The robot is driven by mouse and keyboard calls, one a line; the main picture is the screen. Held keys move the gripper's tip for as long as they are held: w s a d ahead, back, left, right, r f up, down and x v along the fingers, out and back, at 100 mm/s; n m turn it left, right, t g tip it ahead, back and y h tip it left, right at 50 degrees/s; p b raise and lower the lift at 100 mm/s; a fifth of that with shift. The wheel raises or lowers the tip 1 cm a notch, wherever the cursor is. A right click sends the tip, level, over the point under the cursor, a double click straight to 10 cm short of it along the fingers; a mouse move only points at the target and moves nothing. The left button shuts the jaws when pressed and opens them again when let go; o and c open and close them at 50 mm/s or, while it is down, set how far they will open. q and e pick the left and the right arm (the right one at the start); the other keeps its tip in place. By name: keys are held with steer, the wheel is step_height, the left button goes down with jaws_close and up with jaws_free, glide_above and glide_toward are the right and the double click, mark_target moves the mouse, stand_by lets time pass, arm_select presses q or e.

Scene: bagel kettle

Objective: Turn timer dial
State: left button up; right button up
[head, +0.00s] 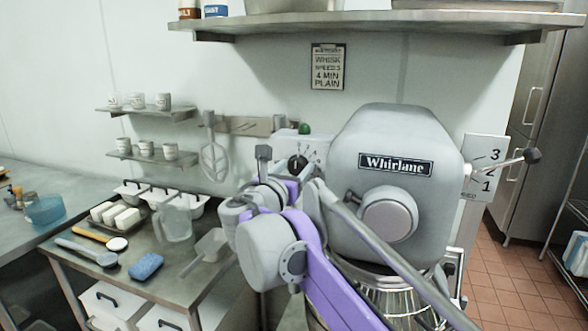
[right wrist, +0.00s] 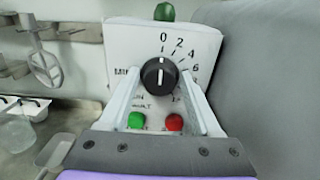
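The timer (head: 287,144) is a pale box on the wall behind the mixer's left side. In the right wrist view its black dial (right wrist: 159,75) faces me, its white mark pointing up near the 0. The dial also shows in the head view (head: 298,164). A green button (right wrist: 136,120) and a red button (right wrist: 174,122) sit below it. My right gripper (right wrist: 161,82) is open, its pale fingers on the left and right of the dial, with a narrow gap seemingly showing on each side. I cannot tell how far the tips are from the panel. My left gripper is not in view.
The grey Whirlane mixer (head: 385,150) stands close on the right of my right arm. A shelf (head: 370,24) spans above.

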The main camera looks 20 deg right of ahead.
steer(key=c, duration=0.7)
steer(key=shift+r+m+p, duration=0.15)
steer(key=shift+m+p, duration=0.75)
steer(key=shift+p, duration=0.05)
steer(key=m+p, duration=0.2)
steer(key=shift+m, duration=0.3)
steer(key=m+p, duration=0.2)
steer(key=m, duration=0.1)
steer(key=shift+d+m+p, duration=0.1)
steer(key=shift+m+p, duration=0.2)
steer(key=shift+p, duration=0.05)
steer(key=shift+s+m+p, duration=0.1)
steer(key=shift+m+p, duration=0.4)
steer(key=shift+m, duration=0.2)
steer(key=o, duration=1.2)
steer(key=shift+f, duration=0.2)
